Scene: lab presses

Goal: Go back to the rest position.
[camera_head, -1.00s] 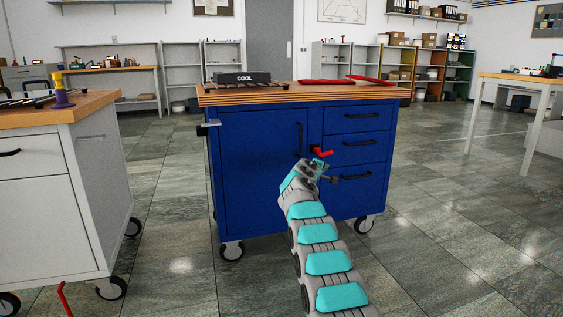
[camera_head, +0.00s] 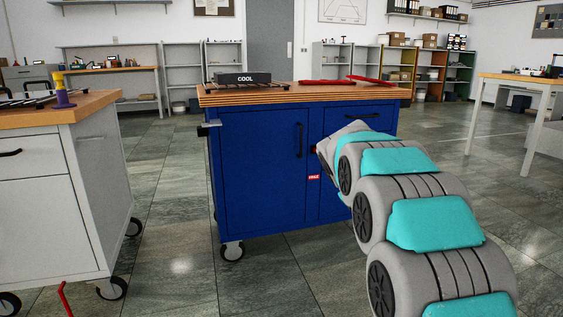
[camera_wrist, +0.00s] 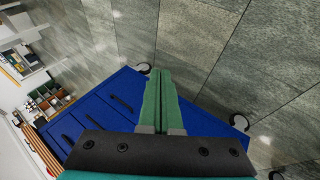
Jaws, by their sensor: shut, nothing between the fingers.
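My gripper (camera_wrist: 160,72) shows in the wrist view as two long green fingers lying side by side, closed and empty. Beyond it stands the blue wheeled cabinet (camera_wrist: 95,112), which looks tilted in that view. In the head view my arm reaches from the lower right toward the front of the blue cabinet (camera_head: 257,170) and covers much of its drawers. My gripper is hidden behind my arm links there.
The cabinet's wooden top holds a black box marked COOL (camera_head: 242,78) and red items (camera_head: 370,80). A white wheeled cabinet (camera_head: 100,180) stands at left. A light table (camera_head: 520,82) is at right. The floor between is clear.

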